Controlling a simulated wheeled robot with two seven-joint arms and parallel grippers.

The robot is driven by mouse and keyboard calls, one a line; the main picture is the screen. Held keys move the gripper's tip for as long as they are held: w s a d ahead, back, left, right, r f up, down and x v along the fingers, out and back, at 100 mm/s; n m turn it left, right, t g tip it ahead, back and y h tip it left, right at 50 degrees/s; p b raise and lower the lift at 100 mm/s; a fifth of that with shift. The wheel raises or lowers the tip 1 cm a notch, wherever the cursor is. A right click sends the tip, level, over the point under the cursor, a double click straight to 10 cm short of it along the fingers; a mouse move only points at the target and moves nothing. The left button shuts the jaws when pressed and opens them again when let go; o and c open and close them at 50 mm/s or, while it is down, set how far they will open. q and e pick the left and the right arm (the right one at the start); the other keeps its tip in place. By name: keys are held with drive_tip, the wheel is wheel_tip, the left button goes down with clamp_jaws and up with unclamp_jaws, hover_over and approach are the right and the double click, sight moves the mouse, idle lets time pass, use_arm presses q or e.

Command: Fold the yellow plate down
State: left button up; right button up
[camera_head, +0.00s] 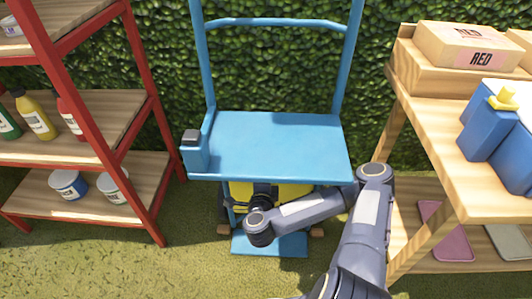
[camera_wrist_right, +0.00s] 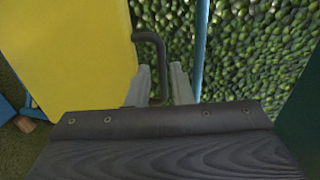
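The yellow plate (camera_head: 285,192) shows partly under the blue shelf of the blue cart, with the shelf and my right arm covering much of it. In the right wrist view the yellow plate (camera_wrist_right: 75,50) fills the upper left. A dark bent handle (camera_wrist_right: 153,38) stands at its right edge. My right gripper (camera_wrist_right: 162,88) is open, with one finger on each side of the handle's lower part; whether they touch it I cannot tell. In the head view the right gripper's fingers are hidden. My left gripper is in neither view.
The blue cart (camera_head: 275,140) has a tall rear frame and a box at its left corner. A red-framed rack (camera_head: 140,85) with bottles and tubs stands left. A wooden shelf (camera_head: 435,135) with boxes stands right. A hedge is behind; grass lies in front.

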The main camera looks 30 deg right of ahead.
drive_tip(key=b+x, duration=0.2)
drive_tip(key=x, duration=0.4)
drive_tip(key=shift+f, duration=0.1)
drive_tip(key=shift+w+d, duration=0.4)
drive_tip(key=shift+w, duration=0.2)
clamp_jaws()
